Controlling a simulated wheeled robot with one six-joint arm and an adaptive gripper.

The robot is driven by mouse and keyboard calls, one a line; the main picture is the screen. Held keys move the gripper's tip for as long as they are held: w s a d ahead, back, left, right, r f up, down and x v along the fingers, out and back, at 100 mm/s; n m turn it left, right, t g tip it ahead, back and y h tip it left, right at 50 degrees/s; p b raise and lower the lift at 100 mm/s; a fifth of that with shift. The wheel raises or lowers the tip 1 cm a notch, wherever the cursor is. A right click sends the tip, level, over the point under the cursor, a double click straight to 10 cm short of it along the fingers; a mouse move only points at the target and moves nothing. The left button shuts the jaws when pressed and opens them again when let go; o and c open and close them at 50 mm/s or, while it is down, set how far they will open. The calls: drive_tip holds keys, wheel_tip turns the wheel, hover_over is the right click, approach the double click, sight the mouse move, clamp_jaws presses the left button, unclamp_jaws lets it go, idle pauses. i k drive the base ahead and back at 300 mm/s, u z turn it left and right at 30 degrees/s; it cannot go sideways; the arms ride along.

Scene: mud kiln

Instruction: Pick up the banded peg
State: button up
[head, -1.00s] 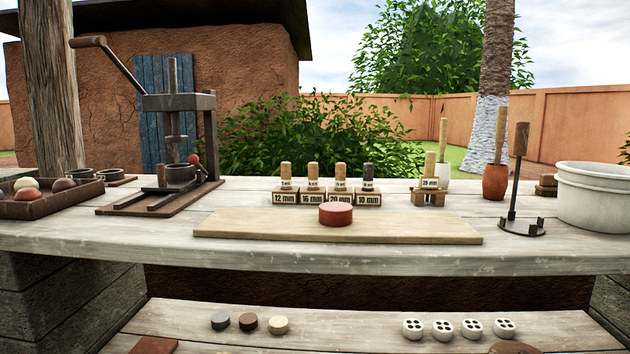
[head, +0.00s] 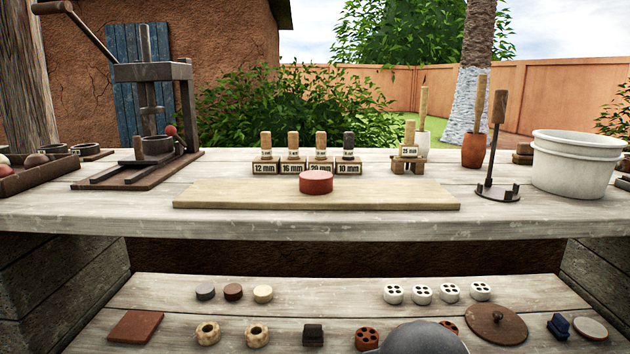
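Several short pegs stand upright at the back of the upper bench in the head view. Three pale wooden pegs stand in blocks marked 12 mm (head: 265,145), 16 mm (head: 293,144) and 20 mm (head: 321,145). A dark grey peg (head: 348,146) stands in the 10 mm block. Another pale peg (head: 410,133) stands apart to the right, in a small raised wooden stand with a 25 mm label. Small light labels show on the pegs; I cannot tell which is the banded one.
A pale board (head: 235,196) with a red-brown disc (head: 316,182) lies in front of the pegs. A press (head: 150,110) stands left; an iron stand (head: 495,150) and white tubs (head: 572,165) stand right. The lower shelf (head: 330,292) holds discs, white four-hole pieces and a lid.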

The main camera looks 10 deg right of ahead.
sight(293, 136)
drive_tip(key=k, duration=0.5)
drive_tip(key=u, duration=1.35)
drive_tip(key=i, duration=1)
drive_tip(key=z, duration=1.85)
